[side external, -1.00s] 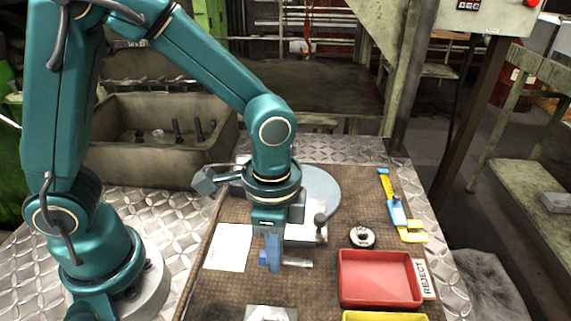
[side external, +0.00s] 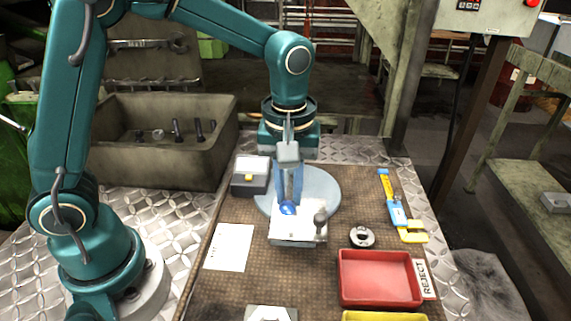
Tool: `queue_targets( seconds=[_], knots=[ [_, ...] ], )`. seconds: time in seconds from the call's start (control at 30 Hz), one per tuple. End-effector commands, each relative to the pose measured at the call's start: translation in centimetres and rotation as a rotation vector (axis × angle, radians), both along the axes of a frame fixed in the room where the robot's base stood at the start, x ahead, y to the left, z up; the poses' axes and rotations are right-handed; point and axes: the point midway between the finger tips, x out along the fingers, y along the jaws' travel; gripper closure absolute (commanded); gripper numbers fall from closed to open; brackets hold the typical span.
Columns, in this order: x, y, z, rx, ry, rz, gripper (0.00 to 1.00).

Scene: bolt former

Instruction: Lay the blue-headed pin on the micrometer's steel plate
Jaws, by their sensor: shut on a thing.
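My gripper (side external: 288,200) points down over the pale round disc, at the back edge of a bright steel plate (side external: 302,228). It is shut on the blue-headed pin (side external: 288,209). The pin's round blue head faces the camera, low between the fingers; the shank is hidden behind it. I cannot tell whether the pin touches the plate. A dark ball-ended knob (side external: 320,218) stands at the plate's right side. A grey box with a light panel (side external: 251,170) and a yellow button sits to the left of the disc.
A red tray (side external: 378,280) with a REJECT label stands at front right, and a yellow tray (side external: 385,316) is partly cut off. A metal ring (side external: 361,237), a blue and yellow tool (side external: 397,212) and a white paper (side external: 229,247) lie on the brown mat.

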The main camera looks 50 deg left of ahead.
Motion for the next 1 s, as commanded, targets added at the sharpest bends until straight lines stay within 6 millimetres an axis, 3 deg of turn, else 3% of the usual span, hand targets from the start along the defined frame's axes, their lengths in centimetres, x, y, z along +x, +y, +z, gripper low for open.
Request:
queue_targets(
  seconds=[0.2,0.7,1.0],
  knots=[
    [0.7,1.1,-0.3,0.008,-0.007,0.035,1.0],
    [0.6,1.0,-3.8,0.009,-0.006,0.032,1.0],
    [0.7,1.0,-4.3,0.008,-0.01,0.032,1.0]
  ],
)
